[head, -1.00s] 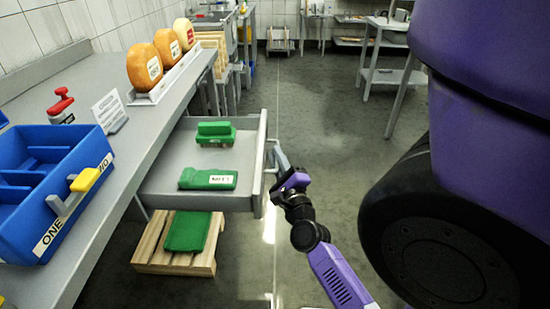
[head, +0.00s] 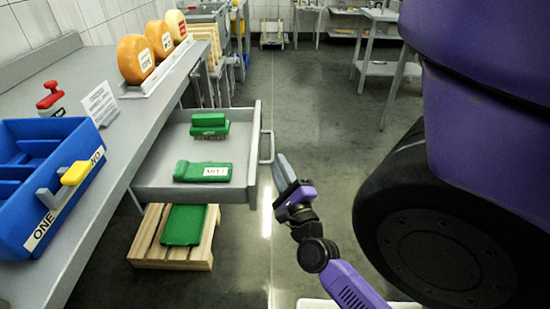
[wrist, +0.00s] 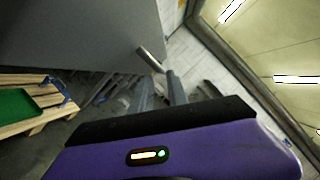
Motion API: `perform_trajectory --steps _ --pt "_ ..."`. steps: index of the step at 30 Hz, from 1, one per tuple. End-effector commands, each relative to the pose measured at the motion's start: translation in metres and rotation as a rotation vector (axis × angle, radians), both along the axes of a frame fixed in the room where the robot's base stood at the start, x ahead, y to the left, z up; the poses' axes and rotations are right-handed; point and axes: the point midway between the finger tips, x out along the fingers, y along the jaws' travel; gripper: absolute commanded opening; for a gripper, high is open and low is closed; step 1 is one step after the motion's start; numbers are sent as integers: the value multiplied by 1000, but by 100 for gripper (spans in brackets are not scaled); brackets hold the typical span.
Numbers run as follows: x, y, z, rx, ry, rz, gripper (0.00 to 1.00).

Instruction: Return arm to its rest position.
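My gripper (head: 284,168) is in the aisle, just right of the open drawer (head: 150,190). Its two grey fingers stand apart with nothing between them in the wrist view (wrist: 160,88). The drawer's bar handle (head: 269,148) is close to the fingertips but clear of them in the head view; it also shows ahead of the fingers in the wrist view (wrist: 150,60). My purple forearm runs down to the lower right.
The drawer holds a green brush (head: 209,125) and a green labelled item (head: 203,172). A wooden pallet (head: 199,256) with a green piece lies below. A blue crate (head: 60,235) and cheese wheels (head: 136,60) stand on the counter. The aisle floor is clear.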

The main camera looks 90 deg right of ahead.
Motion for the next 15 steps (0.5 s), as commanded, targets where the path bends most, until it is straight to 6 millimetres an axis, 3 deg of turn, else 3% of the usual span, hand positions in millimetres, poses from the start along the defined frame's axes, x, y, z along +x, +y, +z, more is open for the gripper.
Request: perform_trajectory --steps 4,15 --pt "-4 9 -2 1 0 1 20" --pt "-5 11 -2 1 -2 0 20"
